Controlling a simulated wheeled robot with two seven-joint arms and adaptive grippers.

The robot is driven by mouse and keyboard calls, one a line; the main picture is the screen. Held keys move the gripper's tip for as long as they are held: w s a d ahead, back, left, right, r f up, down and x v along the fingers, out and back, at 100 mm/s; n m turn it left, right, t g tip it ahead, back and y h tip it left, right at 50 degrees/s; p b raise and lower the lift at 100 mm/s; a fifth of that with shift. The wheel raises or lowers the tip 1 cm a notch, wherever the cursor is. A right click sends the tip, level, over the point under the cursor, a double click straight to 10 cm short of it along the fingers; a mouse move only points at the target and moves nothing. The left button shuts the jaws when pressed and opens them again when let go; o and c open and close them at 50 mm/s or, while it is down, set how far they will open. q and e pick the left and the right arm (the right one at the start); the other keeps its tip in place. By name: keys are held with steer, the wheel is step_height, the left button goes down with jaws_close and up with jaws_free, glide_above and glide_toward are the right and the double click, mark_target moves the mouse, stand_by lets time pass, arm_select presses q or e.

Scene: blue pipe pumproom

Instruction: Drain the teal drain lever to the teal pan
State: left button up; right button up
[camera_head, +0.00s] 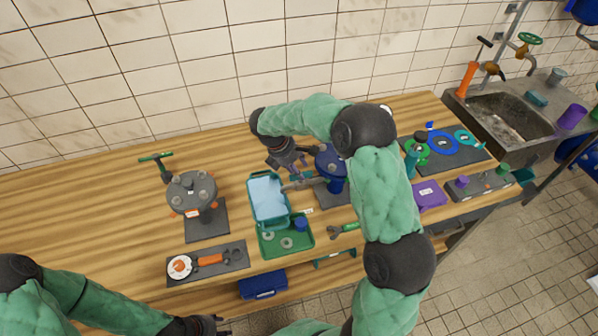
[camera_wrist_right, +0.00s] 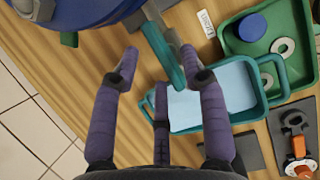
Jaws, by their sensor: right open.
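The teal pan (camera_head: 253,212) stands on the wooden bench left of the blue pump (camera_head: 333,168). Its inside is a flat pale blue; I cannot tell whether that is liquid. It also shows in the right wrist view (camera_wrist_right: 206,127). The teal drain lever (camera_wrist_right: 163,55) is a flat bar beside a grey pipe, close to the pan's edge. My right gripper (camera_wrist_right: 160,72) is open over the lever, which shows between its spread purple fingers; contact cannot be told. In the head view my right gripper (camera_head: 291,163) is above the pump's left side. My left gripper (camera_head: 203,325) is cut off at the bottom edge.
A green tray (camera_head: 268,250) with washers and a blue cap sits in front of the pan. A grey pump (camera_head: 196,192) with a green-handled tool behind it stands left. A dark mat (camera_head: 438,150) with rings and a sink (camera_head: 508,115) are right. The bench's far left is clear.

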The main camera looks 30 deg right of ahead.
steer(key=shift+x, duration=0.9)
jaws_close()
